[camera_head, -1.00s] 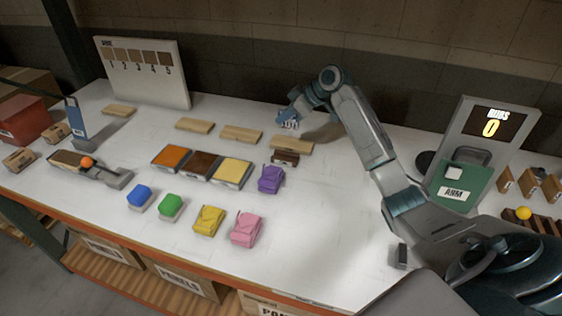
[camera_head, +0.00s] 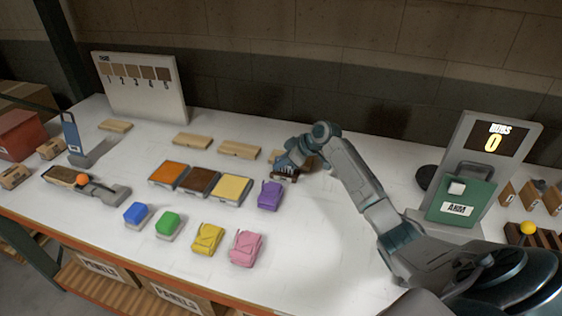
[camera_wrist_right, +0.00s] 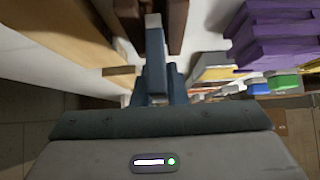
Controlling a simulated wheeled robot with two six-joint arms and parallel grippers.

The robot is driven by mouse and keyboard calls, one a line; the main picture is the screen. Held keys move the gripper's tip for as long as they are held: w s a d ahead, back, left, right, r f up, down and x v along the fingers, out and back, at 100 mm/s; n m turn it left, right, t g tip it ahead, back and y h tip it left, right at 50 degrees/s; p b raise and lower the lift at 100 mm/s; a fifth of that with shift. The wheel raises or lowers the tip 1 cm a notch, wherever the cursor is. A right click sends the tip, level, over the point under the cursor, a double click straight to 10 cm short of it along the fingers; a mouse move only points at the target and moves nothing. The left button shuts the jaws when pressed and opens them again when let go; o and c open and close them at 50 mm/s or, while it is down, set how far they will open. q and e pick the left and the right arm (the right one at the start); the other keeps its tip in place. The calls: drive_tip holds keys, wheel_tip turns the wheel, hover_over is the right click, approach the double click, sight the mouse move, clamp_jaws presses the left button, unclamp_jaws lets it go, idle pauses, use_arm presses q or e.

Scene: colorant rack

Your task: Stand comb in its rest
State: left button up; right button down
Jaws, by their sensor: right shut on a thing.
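The gripper is over the dark brown rest (camera_head: 290,179), which lies behind the purple block and is partly covered by the gripper. In the right wrist view the comb's pale end points between two dark brown sides of the rest (camera_wrist_right: 177,25). I cannot tell whether the comb touches the rest or sits in it. My left gripper is out of view.
A purple block (camera_head: 269,195) stands just in front of the rest. A light wooden block (camera_head: 239,149) lies to the left, and orange, brown and yellow trays (camera_head: 232,189) are nearby. The table is clear to the right, up to the green panel (camera_head: 461,203).

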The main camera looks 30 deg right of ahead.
drive_tip(key=shift+f, duration=0.35)
drive_tip(key=shift+f, duration=0.1)
drive_tip(key=c, duration=1.5)
unclamp_jaws()
drive_tip(key=shift+o, duration=0.2)
